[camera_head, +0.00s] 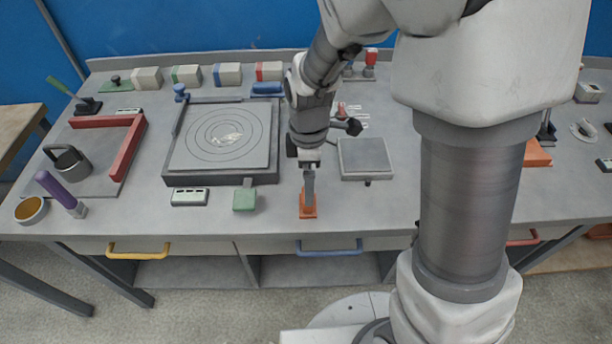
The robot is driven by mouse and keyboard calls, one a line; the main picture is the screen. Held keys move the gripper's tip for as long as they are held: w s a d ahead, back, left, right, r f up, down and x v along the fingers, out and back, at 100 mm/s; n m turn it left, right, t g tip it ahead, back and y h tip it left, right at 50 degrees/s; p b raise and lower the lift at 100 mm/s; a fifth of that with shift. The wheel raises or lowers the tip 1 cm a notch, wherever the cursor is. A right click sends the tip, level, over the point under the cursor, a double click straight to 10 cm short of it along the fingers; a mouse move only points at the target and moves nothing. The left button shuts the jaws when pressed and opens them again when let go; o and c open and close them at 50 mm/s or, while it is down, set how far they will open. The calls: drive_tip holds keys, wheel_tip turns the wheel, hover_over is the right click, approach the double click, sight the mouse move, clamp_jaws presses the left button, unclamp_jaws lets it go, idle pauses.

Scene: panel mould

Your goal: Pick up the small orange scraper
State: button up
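The small orange scraper (308,211) is at the front edge of the bench, above the blue drawer handle. Its orange foot shows, with a grey upright part rising from it. My gripper (309,172) points down directly above the scraper, and its tip meets or overlaps the top of that upright part. The fingers are too small and too closely lined up with the scraper to tell whether they are open or shut on it.
A green scraper-like block (244,199) and a white label strip (190,197) lie to the left. Behind them is a square plate with rings (175,176). A grey square pad (365,158) stands to the right. The bench front right of the scraper is clear.

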drive_tip(key=shift+s+f, duration=0.15)
drive_tip(key=shift+f, duration=1.45)
drive_tip(key=shift+s+f, duration=0.15)
drive_tip(key=shift+f, duration=1.4)
drive_tip(key=c, duration=1.4)
drive_tip(key=shift+a+r, duration=0.1)
drive_tip(key=shift+r, duration=0.45)
drive_tip(key=r, duration=0.2)
drive_tip(key=s+r, duration=0.1)
drive_tip(key=shift+r, duration=0.4)
drive_tip(key=s+d+r, duration=0.1)
drive_tip(key=s+r, duration=0.1)
drive_tip(key=s, duration=0.1)
drive_tip(key=s+d+r, duration=0.1)
drive_tip(key=s+r, duration=0.1)
drive_tip(key=s, duration=0.1)
drive_tip(key=s+d+r+p, duration=0.1)
drive_tip(key=s+r, duration=0.1)
drive_tip(key=s, duration=0.2)
drive_tip(key=shift+s+d+r, duration=0.1)
drive_tip(key=shift+d, duration=0.1)
